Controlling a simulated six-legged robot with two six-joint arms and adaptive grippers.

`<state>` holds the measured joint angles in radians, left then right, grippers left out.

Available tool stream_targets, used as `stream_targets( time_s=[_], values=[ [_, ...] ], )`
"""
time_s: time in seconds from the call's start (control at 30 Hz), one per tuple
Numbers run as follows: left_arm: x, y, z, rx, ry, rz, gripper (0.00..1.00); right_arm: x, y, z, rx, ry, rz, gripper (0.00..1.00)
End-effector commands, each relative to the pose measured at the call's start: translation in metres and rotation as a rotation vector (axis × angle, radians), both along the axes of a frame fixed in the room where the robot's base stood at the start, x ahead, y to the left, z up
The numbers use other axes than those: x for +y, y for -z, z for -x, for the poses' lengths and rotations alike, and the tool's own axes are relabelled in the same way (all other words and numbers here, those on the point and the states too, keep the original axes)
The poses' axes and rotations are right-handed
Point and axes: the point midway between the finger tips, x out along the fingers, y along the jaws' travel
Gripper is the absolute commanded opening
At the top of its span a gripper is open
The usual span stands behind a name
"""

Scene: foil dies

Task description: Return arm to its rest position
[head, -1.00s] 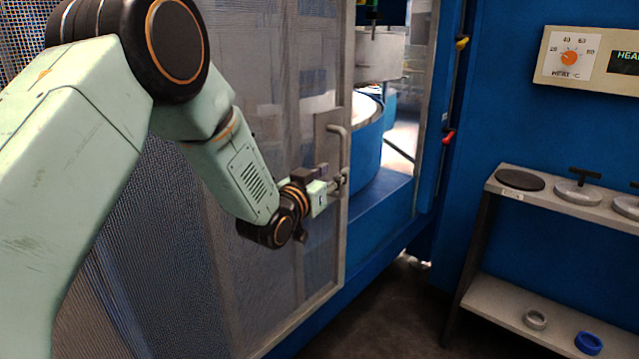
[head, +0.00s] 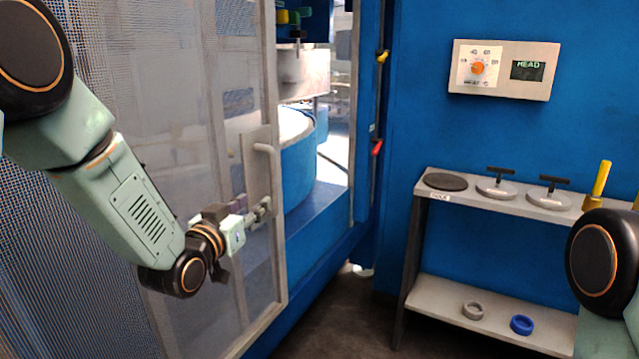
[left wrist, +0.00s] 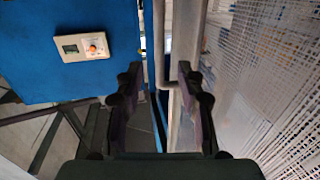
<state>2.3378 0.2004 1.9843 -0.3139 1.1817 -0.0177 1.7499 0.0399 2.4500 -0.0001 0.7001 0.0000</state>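My left arm reaches in from the left in the head view. Its left gripper (head: 262,209) is beside the grey bar handle (head: 277,178) of the mesh door (head: 190,90), near the handle's lower end. In the left wrist view the two dark fingers of this gripper (left wrist: 160,85) stand well apart with nothing clamped between them. Whether a finger touches the handle I cannot tell. Part of my right arm shows at the right edge of the head view; its gripper is out of view.
A blue machine with a drum (head: 299,165) is behind the door. A shelf unit (head: 390,290) on the right holds a dark disc (head: 445,181), handled discs (head: 495,188), a grey ring (head: 473,310) and a blue ring (head: 522,324). A heat panel (head: 503,69) hangs above.

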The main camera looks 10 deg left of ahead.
Motion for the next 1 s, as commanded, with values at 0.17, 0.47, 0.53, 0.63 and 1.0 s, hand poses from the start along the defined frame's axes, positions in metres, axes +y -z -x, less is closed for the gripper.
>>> stream_targets(
  time_s=[0.17,0.47,0.53,0.63,1.0],
  values=[
    [0.002,0.071,0.033,0.253,-0.045,0.016,0.38,0.000,0.002,0.000,0.000,0.000,0.000,0.00],
    [-0.005,0.233,0.151,0.747,-0.099,0.010,0.38,0.000,0.015,0.000,0.000,0.000,0.000,0.00],
    [-0.006,0.263,0.185,0.857,-0.109,0.005,0.38,0.000,0.018,0.000,0.000,0.000,0.000,0.00],
    [-0.007,0.303,0.238,1.012,-0.123,-0.006,0.38,0.000,0.023,0.000,0.000,0.000,0.000,0.00],
    [-0.009,0.392,0.428,1.483,-0.145,-0.074,0.38,0.000,0.043,0.000,0.000,0.000,0.000,0.00]
  ],
)
